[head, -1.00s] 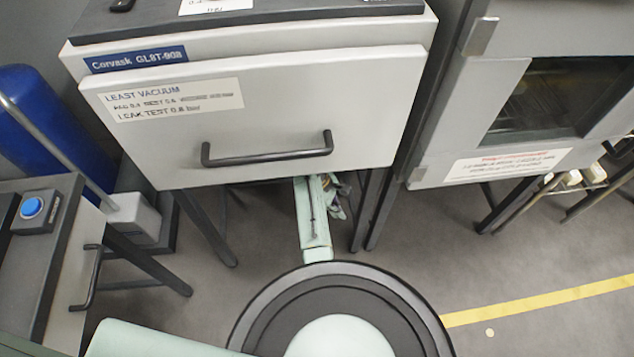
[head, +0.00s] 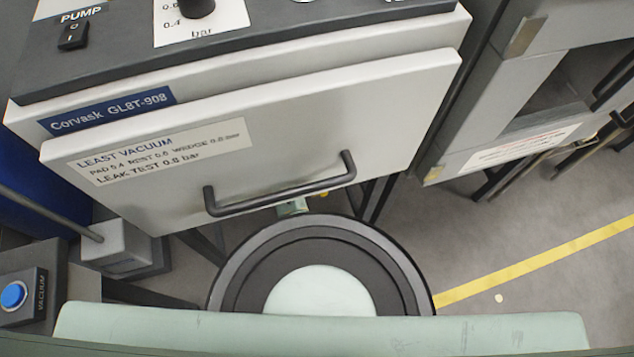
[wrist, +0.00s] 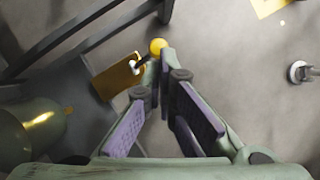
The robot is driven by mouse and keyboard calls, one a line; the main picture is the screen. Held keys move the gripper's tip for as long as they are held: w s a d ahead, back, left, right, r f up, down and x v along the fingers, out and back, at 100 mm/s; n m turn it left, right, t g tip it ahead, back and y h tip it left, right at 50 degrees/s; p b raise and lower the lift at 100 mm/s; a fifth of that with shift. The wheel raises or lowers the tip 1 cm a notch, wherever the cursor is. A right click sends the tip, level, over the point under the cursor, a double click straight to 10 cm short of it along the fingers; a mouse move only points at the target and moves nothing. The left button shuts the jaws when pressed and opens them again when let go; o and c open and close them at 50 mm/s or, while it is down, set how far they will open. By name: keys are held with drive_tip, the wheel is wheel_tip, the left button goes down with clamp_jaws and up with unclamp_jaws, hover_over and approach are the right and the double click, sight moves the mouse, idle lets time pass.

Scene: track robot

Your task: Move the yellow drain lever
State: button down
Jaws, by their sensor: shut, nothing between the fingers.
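In the wrist view, the yellow drain lever's round knob (wrist: 158,46) shows just beyond my fingertips. A short dark stem runs from it toward an orange-yellow plate (wrist: 112,80) on the left. My gripper (wrist: 160,62) is shut and empty, its purple-padded fingers converging at the tips, close beside the knob. I cannot tell whether they touch it. In the head view, a small yellow spot (head: 323,194) shows below the cabinet's handle; I cannot tell if it is the knob. My fingers are hidden there under the cabinet (head: 270,140).
The cabinet's black bar handle (head: 285,198) hangs above my arm. Dark legs (wrist: 75,40) stand near the lever. A grey machine (head: 500,120) stands right. Floor is open around the yellow line (head: 540,262).

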drive_tip(key=shift+w+a, duration=0.15)
idle(0.3)
drive_tip(key=b+x, duration=0.6)
drive_tip(key=x, duration=0.1)
drive_tip(key=shift+b, duration=0.4)
